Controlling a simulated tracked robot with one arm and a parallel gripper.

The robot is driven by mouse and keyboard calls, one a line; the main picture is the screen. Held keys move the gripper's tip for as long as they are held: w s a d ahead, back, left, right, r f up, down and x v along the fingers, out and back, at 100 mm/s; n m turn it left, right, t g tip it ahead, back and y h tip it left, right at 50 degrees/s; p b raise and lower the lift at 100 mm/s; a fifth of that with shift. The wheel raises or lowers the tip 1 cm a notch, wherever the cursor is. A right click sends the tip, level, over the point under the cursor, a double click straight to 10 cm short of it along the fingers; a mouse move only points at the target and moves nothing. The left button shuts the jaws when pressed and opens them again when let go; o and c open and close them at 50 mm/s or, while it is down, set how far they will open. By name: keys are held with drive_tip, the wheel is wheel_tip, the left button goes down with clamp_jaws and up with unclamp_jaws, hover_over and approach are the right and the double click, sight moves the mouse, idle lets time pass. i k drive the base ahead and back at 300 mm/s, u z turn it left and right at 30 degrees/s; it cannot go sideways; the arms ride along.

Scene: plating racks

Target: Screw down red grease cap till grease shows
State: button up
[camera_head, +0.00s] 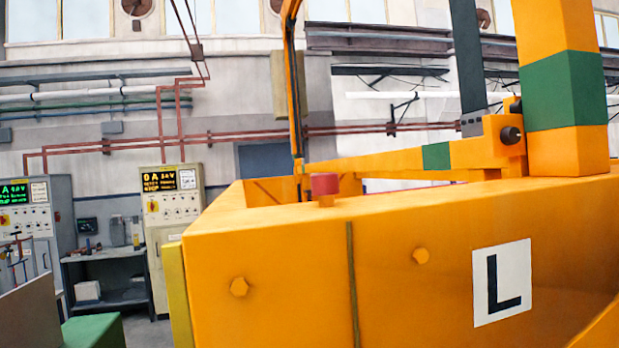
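A small red cap (325,184) stands upright on top of the orange frame (300,270), near its left end. It sits on a short orange stub. No grease shows around it from here. My gripper is not in this view, so I cannot see its fingers, and nothing is seen touching the cap.
The orange frame fills the lower right, with a white L plate (502,283) and bolt heads on its face. A thick orange and green post (562,90) rises at right. Control cabinets (172,225) and a dark bench (105,270) stand behind at left.

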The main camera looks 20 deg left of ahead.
sight(322, 184)
drive_tip(key=i, duration=1)
